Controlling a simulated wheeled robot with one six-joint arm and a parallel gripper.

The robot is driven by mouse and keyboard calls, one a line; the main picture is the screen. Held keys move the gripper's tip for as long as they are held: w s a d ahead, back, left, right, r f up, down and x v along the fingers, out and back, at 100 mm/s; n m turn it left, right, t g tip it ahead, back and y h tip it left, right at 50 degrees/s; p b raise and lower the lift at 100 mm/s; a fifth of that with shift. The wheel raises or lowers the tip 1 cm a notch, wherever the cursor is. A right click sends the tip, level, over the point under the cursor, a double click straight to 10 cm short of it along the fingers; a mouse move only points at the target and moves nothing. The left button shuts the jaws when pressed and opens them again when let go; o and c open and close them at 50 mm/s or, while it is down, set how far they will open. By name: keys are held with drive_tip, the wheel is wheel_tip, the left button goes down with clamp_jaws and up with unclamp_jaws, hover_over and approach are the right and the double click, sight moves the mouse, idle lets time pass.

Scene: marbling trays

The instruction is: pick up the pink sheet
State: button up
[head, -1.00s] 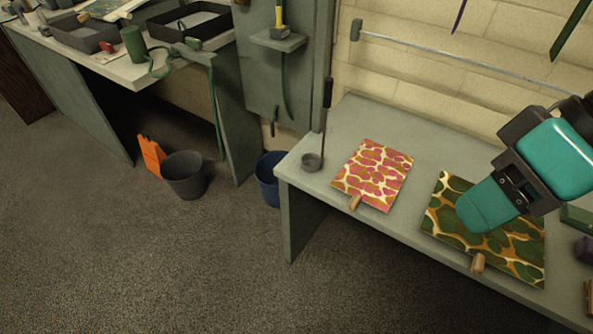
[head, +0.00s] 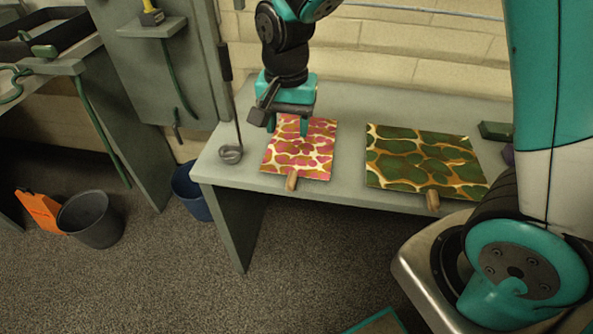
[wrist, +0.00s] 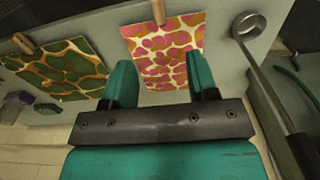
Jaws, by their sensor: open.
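The pink sheet (head: 312,158), marbled pink, cream and ochre, lies flat on the grey bench, with a wooden clip (head: 292,181) at its front edge. My gripper (head: 288,122) points down above the back part of the sheet and hides some of it. In the wrist view the teal fingers (wrist: 156,82) are spread apart and empty, with the pink sheet (wrist: 163,48) showing between and beyond them. I cannot tell how high the fingertips are above the sheet.
A green marbled sheet (head: 425,160) with a wooden clip (head: 432,200) lies right of the pink one. A metal ladle (head: 231,153) stands close on the left, its handle rising upward. Bare bench separates the sheets. A wall stands behind, and buckets (head: 90,219) sit on the floor.

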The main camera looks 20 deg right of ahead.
sight(291, 179)
drive_tip(key=f+b, duration=0.1)
drive_tip(key=f, duration=1.5)
drive_tip(key=shift+d+f+b, duration=0.15)
drive_tip(key=shift+d+b, duration=0.05)
drive_tip(key=shift+b, duration=0.15)
drive_tip(key=shift+s, duration=0.1)
clamp_jaws()
